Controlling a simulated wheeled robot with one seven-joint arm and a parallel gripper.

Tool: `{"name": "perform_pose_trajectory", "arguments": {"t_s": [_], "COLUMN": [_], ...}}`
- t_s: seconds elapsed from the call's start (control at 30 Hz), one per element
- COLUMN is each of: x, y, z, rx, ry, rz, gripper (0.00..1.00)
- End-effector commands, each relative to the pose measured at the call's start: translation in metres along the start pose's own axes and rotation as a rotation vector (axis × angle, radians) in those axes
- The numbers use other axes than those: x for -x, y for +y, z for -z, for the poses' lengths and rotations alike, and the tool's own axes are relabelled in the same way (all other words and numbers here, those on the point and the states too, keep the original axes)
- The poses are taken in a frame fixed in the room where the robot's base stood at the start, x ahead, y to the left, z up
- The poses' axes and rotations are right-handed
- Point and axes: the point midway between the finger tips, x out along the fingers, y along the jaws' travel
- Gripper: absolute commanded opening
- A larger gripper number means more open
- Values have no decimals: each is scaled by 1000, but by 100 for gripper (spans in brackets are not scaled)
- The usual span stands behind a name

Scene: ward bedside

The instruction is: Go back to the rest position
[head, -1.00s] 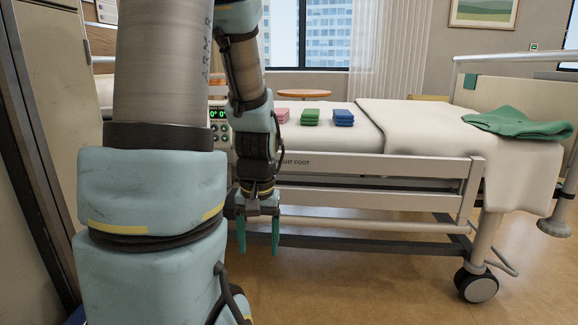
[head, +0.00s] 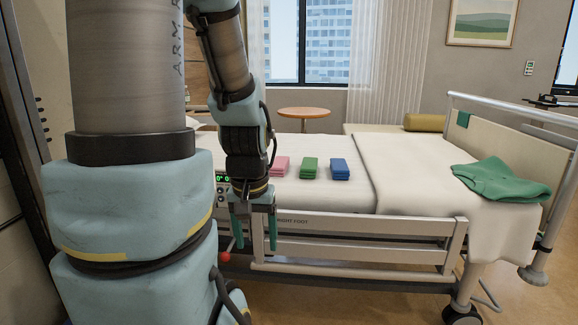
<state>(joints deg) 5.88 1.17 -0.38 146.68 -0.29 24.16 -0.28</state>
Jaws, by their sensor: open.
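My gripper (head: 255,229) hangs at the end of my arm, fingers pointing down, in front of the near side rail of the bed. Its two green fingers are apart with nothing between them. On the bed (head: 330,196) lie three folded cloth stacks: pink (head: 280,166), green (head: 309,168) and blue (head: 340,169). They are in a row to the right of and beyond my gripper, apart from it. My arm hides the left part of the bed.
The white bed rail (head: 350,252) runs along the near side. A green garment (head: 502,180) lies on the blanket (head: 408,175) at the right. A round wooden table (head: 303,113) stands behind the bed. A wheel (head: 462,314) is at the lower right. Floor shows at the bottom.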

Motion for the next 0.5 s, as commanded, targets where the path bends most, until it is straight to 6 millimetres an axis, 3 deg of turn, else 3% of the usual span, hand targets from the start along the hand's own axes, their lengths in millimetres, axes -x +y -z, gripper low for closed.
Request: {"name": "perform_pose_trajectory", "arguments": {"t_s": [0.03, 0.3, 0.5], "x": [34, 118, 168], "y": [0, 0, 1], "z": [5, 17, 24], "rx": [0, 0, 0], "ry": [0, 0, -1], "rz": [0, 0, 0], "gripper": [72, 72, 72]}}
